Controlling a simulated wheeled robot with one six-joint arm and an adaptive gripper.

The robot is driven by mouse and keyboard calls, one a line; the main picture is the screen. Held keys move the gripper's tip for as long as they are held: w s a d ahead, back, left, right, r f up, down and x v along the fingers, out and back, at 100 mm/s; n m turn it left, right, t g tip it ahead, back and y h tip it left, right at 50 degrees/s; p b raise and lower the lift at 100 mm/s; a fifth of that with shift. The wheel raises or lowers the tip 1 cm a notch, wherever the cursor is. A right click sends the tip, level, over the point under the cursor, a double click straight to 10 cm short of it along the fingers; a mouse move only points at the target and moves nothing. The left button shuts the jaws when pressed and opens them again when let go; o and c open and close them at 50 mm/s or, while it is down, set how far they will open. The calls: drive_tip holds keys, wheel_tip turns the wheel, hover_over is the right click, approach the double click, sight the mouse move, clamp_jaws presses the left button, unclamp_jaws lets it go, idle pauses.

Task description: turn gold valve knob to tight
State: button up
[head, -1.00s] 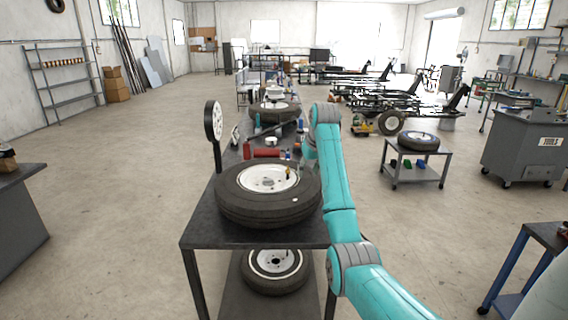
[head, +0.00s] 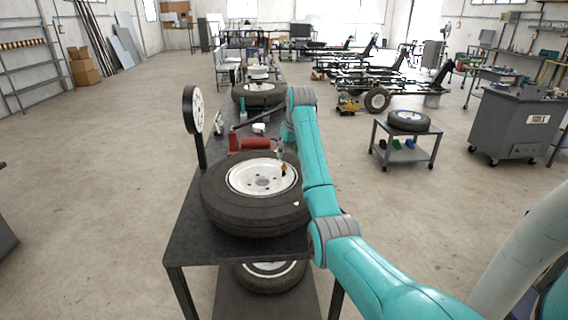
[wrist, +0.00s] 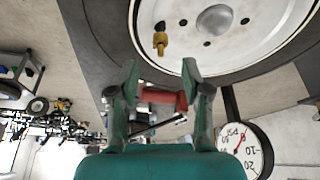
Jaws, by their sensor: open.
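The gold valve knob (wrist: 160,40) sticks out from the white wheel rim (wrist: 232,50) in the wrist view. It shows small and dark in the head view (head: 284,170), on the rim's right side. The wheel's black tire (head: 228,215) lies flat on the near end of the dark bench. My gripper (wrist: 160,68) is open. In the wrist view the knob appears just beyond the fingertips, between their lines and apart from both. In the head view my arm mostly hides the gripper.
A pressure gauge (wrist: 242,150) on a post (head: 200,150) stands at the bench's left edge. A red cylinder (head: 255,143) and small items lie behind the wheel. A second tire (head: 258,93) lies farther back. Open floor flanks the bench.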

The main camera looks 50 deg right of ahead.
sight(284, 164)
drive_tip(key=x, duration=0.6)
drive_tip(key=shift+w+f, duration=0.15)
drive_tip(key=shift+f, duration=0.15)
clamp_jaws()
